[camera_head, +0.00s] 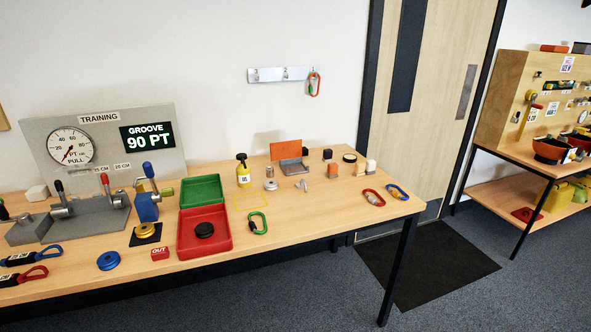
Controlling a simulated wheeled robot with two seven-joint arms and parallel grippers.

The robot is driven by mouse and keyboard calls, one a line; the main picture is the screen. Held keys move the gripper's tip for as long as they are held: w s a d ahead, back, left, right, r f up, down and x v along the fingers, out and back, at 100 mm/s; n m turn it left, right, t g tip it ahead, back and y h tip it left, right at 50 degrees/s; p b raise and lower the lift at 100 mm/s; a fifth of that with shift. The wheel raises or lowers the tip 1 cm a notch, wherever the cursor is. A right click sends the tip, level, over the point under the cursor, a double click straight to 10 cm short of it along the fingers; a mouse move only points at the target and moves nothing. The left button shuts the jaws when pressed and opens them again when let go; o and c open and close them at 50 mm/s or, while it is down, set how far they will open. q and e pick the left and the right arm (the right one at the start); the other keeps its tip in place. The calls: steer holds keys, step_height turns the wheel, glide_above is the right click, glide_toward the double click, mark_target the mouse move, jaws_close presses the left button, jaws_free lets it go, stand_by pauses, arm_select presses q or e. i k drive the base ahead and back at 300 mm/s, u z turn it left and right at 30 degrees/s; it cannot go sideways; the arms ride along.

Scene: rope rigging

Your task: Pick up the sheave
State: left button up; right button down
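Several grooved, wheel-like discs that could be the sheave lie on the wooden table (300,229); I cannot tell which one is meant. A blue disc (108,261) lies flat near the front edge at left. A yellow disc (145,230) sits on a black pad in front of a blue block. A black disc (204,229) lies inside the red tray (189,248). Neither of my grippers shows in the head view.
A grey gauge panel (105,151) reading "GROOVE 90 PT" stands at the back left, with lever clamps (60,200) before it. A red "OUT" block (160,254) lies near the blue disc. Carabiners (374,197) lie at right. The table's front right is clear.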

mark_target(145, 230)
steer(key=u, duration=0.5)
steer(key=k, duration=0.65)
steer(key=z, duration=0.1)
steer(key=i, duration=0.6)
steer(key=z, duration=0.9)
steer(key=i, duration=0.9)
steer(key=u, duration=0.7)
steer(key=i, duration=0.6)
steer(key=u, duration=0.6)
